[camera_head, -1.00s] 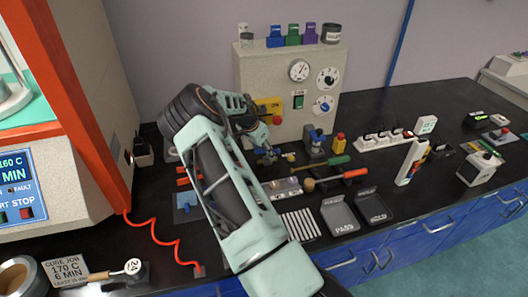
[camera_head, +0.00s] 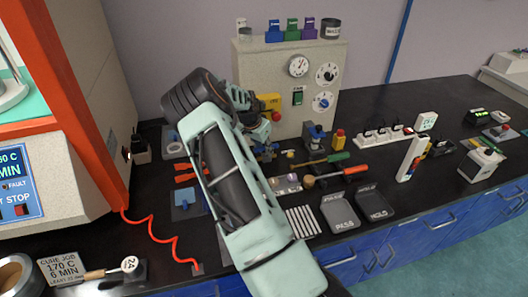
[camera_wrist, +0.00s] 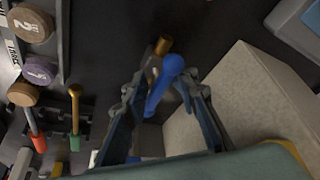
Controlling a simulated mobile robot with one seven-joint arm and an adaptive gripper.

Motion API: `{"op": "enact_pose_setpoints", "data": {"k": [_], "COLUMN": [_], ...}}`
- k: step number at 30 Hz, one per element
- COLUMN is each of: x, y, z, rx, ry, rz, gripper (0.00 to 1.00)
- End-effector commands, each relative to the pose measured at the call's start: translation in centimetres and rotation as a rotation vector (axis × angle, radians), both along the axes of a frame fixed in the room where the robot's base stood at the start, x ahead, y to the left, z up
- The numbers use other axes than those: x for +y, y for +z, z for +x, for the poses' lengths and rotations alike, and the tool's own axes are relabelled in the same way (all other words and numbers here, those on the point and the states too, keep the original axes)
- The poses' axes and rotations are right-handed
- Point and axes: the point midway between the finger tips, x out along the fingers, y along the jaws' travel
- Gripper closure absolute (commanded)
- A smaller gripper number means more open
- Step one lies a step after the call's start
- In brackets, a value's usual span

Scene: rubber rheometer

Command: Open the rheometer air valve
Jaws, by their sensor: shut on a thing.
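The air valve's blue lever handle (camera_wrist: 164,82) shows in the wrist view, with a round knob end and a brass fitting (camera_wrist: 163,46) beside it. My gripper (camera_wrist: 166,95) has its two fingers on either side of the blue handle and is shut on it. In the head view my gripper (camera_head: 262,135) is low in front of the beige control cabinet (camera_head: 318,118). There my arm hides most of the valve, and only a small brass end (camera_head: 290,153) shows. How far the valve is turned cannot be told.
The cabinet carries gauges, a green switch (camera_head: 298,98) and a yellow box with a red button (camera_head: 270,106). A blue-topped device (camera_head: 316,138), a yellow bottle (camera_head: 338,139) and screwdriver-like tools (camera_head: 342,172) lie close right. PASS (camera_head: 340,213) and HOLD trays sit in front.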

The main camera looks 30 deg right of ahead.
Motion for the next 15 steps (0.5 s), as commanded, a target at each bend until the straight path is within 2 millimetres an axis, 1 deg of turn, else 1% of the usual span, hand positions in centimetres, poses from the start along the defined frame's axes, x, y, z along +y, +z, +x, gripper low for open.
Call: {"op": "enact_pose_setpoints", "data": {"k": [1,4,6,15], "x": [0.4,0.49,0.62,0.95], "y": [0.02,0.13,0.18,0.38], "z": [0.74,0.74,0.72,0.85], "rx": [-0.015,-0.015,-0.014,-0.013], "ry": [0.046,0.103,0.13,0.155], "rz": [-0.001,-0.002,-0.003,-0.003], "gripper": [0.99,0.95,0.95,0.95]}}
